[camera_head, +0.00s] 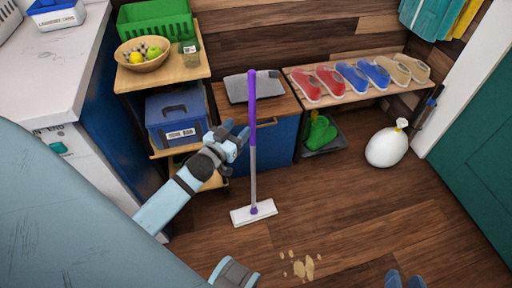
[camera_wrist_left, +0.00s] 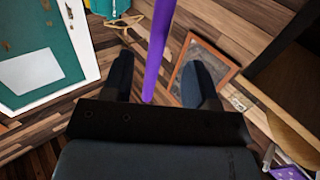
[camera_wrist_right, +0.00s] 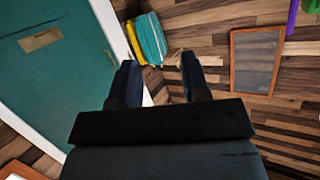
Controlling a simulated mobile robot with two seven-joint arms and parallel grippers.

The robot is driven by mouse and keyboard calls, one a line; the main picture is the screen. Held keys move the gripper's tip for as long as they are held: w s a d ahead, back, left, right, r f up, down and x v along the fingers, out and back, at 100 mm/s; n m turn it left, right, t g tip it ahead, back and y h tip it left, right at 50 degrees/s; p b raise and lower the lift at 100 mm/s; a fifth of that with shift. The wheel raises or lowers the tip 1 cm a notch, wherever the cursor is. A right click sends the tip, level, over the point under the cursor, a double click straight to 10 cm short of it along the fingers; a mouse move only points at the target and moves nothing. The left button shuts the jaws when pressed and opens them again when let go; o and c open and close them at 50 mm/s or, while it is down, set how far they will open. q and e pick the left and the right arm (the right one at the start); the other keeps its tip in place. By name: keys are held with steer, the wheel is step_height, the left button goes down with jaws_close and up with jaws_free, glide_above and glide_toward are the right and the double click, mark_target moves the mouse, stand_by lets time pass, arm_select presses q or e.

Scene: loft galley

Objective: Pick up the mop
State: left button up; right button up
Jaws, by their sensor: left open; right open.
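The mop (camera_head: 252,105) stands upright on the floor, with a purple upper handle, a grey lower pole and a flat white head (camera_head: 253,213). My left gripper (camera_head: 236,130) is open just left of the purple handle in the head view. In the left wrist view the purple handle (camera_wrist_left: 160,45) shows between the two open fingers (camera_wrist_left: 157,80); I cannot tell whether they touch it. My right gripper (camera_head: 405,281) is open and empty at the bottom right edge. In the right wrist view its fingers (camera_wrist_right: 160,85) are apart, and a purple strip shows at top right.
A wooden cart (camera_head: 178,70) with a blue box (camera_head: 177,117) and a fruit bowl (camera_head: 143,54) stands behind my left arm. A shoe rack (camera_head: 383,89), a green dustpan (camera_head: 320,131) and a white bag (camera_head: 387,148) are right.

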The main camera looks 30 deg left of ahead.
mark_target(251, 118)
arm_select(q)
steer(key=w+b, duration=0.1)
steer(key=w, duration=0.4)
steer(key=shift+f, duration=0.15)
steer(key=w, duration=0.2)
steer(key=w+b, duration=0.1)
steer(key=shift+w+f, duration=0.3)
steer(key=shift+w, duration=0.5)
arm_select(e)
steer(key=r, duration=0.1)
steer(key=a+r+t+y, duration=0.1)
steer(key=r, duration=0.1)
steer(key=w+a+r+t, duration=0.1)
steer(key=shift+w+r+y, duration=0.1)
steer(key=shift+r+y, duration=0.15)
steer(key=shift+y, duration=0.15)
arm_select(q)
steer(key=shift+r, duration=0.1)
jaws_close()
